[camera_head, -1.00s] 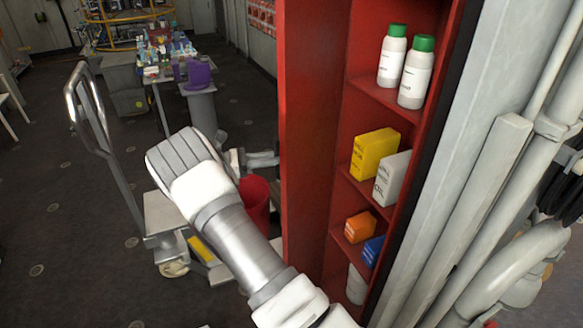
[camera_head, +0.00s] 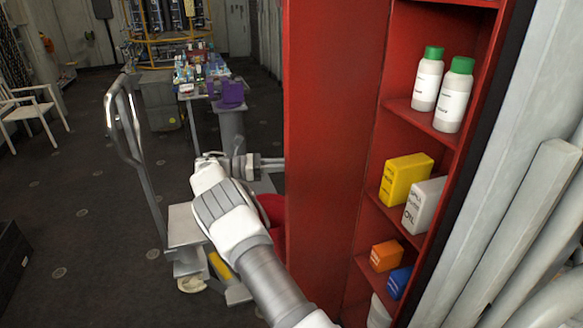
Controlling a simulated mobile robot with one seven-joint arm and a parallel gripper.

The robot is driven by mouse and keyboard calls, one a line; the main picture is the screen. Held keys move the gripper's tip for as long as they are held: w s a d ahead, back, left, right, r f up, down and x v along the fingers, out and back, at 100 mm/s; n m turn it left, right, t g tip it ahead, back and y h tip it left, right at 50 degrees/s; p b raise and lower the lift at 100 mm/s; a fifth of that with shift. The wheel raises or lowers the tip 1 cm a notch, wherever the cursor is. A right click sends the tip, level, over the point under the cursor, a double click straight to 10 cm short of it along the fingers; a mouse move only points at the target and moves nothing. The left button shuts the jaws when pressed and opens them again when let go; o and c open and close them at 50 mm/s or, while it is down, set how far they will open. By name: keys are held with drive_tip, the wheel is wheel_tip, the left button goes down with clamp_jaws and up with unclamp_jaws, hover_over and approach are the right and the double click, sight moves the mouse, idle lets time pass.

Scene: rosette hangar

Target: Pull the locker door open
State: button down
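The red locker (camera_head: 375,30) stands open at the right, with shelves showing inside. Its red door (camera_head: 325,130) is swung out toward me and covers the middle of the view. My gripper (camera_head: 272,164) is at the end of my white and grey arm, left of the door. Its fingers point right and reach the door's left edge. The fingertips are at or behind that edge, so I cannot tell whether they touch the door or are open or shut. No handle is visible.
White bottles with green caps (camera_head: 427,80) and small boxes, one yellow (camera_head: 403,178), stand on the shelves. A trolley with a tall handle (camera_head: 135,150) stands at the left, close to my arm. Pipes line the right wall.

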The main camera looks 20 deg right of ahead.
idle(0.3)
drive_tip(key=c, duration=0.8)
unclamp_jaws()
drive_tip(key=shift+c, duration=0.2)
drive_tip(key=b+v, duration=0.4)
drive_tip(key=v, duration=0.3)
drive_tip(key=shift+a, duration=0.2)
